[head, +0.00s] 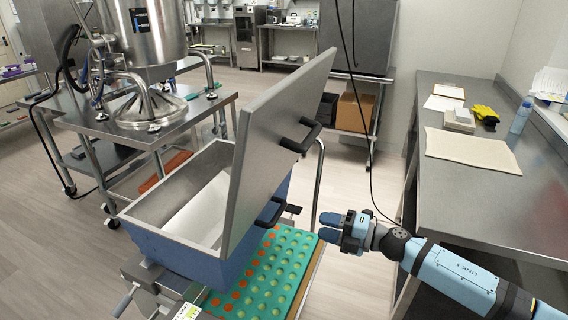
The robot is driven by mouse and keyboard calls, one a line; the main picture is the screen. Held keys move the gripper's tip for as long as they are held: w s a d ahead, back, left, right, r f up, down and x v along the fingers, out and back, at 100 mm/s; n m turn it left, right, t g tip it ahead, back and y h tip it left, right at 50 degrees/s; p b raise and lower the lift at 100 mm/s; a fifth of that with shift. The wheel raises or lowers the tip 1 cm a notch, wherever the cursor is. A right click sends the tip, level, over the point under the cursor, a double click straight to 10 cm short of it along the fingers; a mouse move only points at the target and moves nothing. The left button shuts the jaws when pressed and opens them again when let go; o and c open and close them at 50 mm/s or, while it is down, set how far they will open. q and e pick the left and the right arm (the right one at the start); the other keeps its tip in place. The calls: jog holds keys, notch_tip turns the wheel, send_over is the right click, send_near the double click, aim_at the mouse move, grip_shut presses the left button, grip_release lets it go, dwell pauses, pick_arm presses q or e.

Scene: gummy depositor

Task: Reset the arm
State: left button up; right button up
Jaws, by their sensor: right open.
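My right arm comes in from the lower right, and its blue-fingered gripper (330,228) is open and empty. It hovers just right of the depositor's tilted lid (272,140) and of the green mould tray (268,284). The gripper is apart from the lower handle (270,213). The tray has rows of round cavities, some orange and some yellow-green, and lies partly under the hopper. My left gripper is not in view.
A steel counter (450,240) on the right holds a beige mat (472,151), yellow gloves (485,114) and a bottle (521,116). A steel table (90,110) at left carries a large kettle (150,35). Open floor (350,185) lies between the depositor and the counter.

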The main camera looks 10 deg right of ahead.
jog(key=s+a+f+m+h, duration=0.2)
jog(key=s+f+m+h, duration=0.4)
jog(key=s+f+m, duration=0.65)
jog(key=s+a+f+m+h, duration=0.1)
jog(key=s+f+m+h, duration=0.65)
jog(key=s+m, duration=0.7)
notch_tip(320, 180, up, 10)
jog(key=s+t+y+p, duration=0.1)
jog(key=y+p, duration=0.1)
jog(key=p, duration=1.1)
jog(key=shift+d+r+n, duration=0.25)
jog(key=shift+d+n, duration=0.15)
